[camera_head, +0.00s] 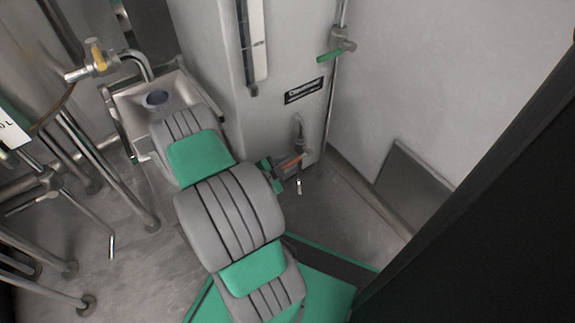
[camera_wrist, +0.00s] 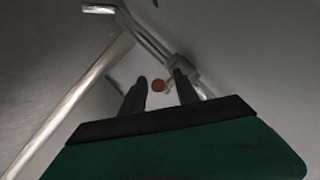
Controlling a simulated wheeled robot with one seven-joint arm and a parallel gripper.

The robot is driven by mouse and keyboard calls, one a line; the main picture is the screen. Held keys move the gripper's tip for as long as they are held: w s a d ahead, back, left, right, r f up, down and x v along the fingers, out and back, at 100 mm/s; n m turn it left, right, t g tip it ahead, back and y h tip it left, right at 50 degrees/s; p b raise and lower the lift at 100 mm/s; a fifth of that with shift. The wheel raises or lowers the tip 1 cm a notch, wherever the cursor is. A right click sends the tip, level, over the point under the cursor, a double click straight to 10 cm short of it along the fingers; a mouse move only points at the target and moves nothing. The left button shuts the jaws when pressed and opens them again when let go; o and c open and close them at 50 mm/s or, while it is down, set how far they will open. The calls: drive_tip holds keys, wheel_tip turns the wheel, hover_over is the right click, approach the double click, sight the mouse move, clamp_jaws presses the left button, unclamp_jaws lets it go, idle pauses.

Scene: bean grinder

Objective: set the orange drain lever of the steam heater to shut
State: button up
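The steam heater (camera_head: 222,60) is the tall pale grey cabinet at the top middle of the head view. Its orange drain lever (camera_head: 292,160) sits low at the cabinet's front corner, on a short steel drain pipe (camera_head: 299,186). The lever points left, towards my gripper (camera_head: 277,172), whose black and green fingers are partly hidden by my arm. In the wrist view my gripper (camera_wrist: 160,78) is open.
A valve with a green handle (camera_head: 330,56) is on the upright pipe above. A steel sink (camera_head: 125,102) and a steel tank on legs (camera_head: 30,50) stand at the left. A grey panel (camera_head: 410,185) leans by the right wall. Floor beside the drain pipe is clear.

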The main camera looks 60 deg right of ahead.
drive_tip(key=p+v, duration=0.3)
drive_tip(key=v, duration=0.4)
drive_tip(key=shift+r, duration=0.15)
drive_tip(key=shift+a, duration=0.35)
